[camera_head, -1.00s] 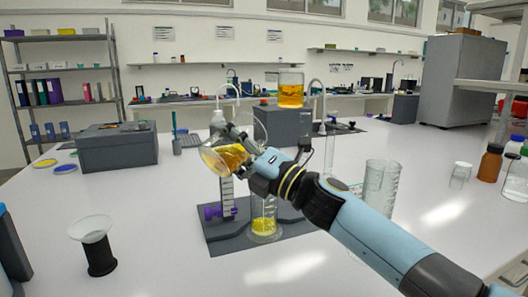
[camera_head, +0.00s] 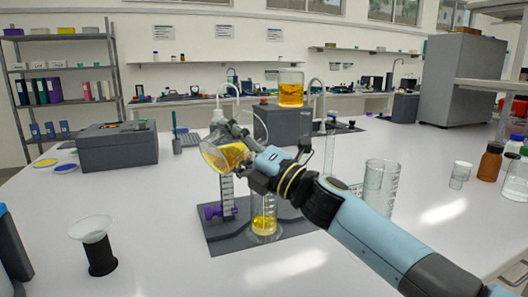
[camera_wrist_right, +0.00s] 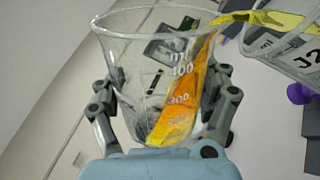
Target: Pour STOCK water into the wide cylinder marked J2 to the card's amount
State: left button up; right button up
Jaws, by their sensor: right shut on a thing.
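My right gripper (camera_head: 245,150) is shut on a clear graduated beaker (camera_head: 222,157), which is tilted and holds yellow-orange liquid. It also shows in the right wrist view (camera_wrist_right: 150,75), with liquid along its wall to the lip. The wide cylinder (camera_head: 264,222) stands upright on a dark mat (camera_head: 220,240), with yellow liquid in its lower part; its top is partly hidden by my arm. In the right wrist view, the cylinder marked J2 (camera_wrist_right: 290,50) is at the upper right, and yellow liquid reaches from the beaker's lip into its mouth. My left gripper is out of view.
A graduated column with a purple fitting (camera_head: 212,212) stands left of the cylinder. A beaker of orange liquid (camera_head: 290,95) sits on a grey box (camera_head: 275,120). An empty glass vessel (camera_head: 381,187) stands right; a funnel on a black stand (camera_head: 98,245) is front left. The front centre is clear.

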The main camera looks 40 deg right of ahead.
jog(key=shift+d+r+m, duration=0.2)
jog(key=shift+r+m, duration=0.1)
jog(key=shift+m, duration=0.2)
dwell(0.3)
jog(key=f+n, duration=0.1)
jog(key=f+n+b, duration=0.1)
jog(key=n, duration=0.1)
jog(key=f+n+g+y, duration=0.1)
jog(key=n, duration=0.1)
jog(key=shift+a+b, duration=0.35)
jog(key=shift+a, duration=0.05)
jog(key=shift+d+r+n+g+y+p, duration=0.15)
jog(key=shift+r+n+p, duration=0.2)
jog(key=shift+n, duration=0.2)
jog(key=shift+a+r+n+g+y+p, duration=0.15)
jog(key=shift+r+n+p, duration=0.1)
jog(key=shift+n+p, duration=0.25)
jog(key=shift+r+n+p, duration=0.4)
jog(key=shift+n+p, duration=0.1)
jog(key=shift+n, duration=0.05)
jog(key=shift+a+f, duration=0.1)
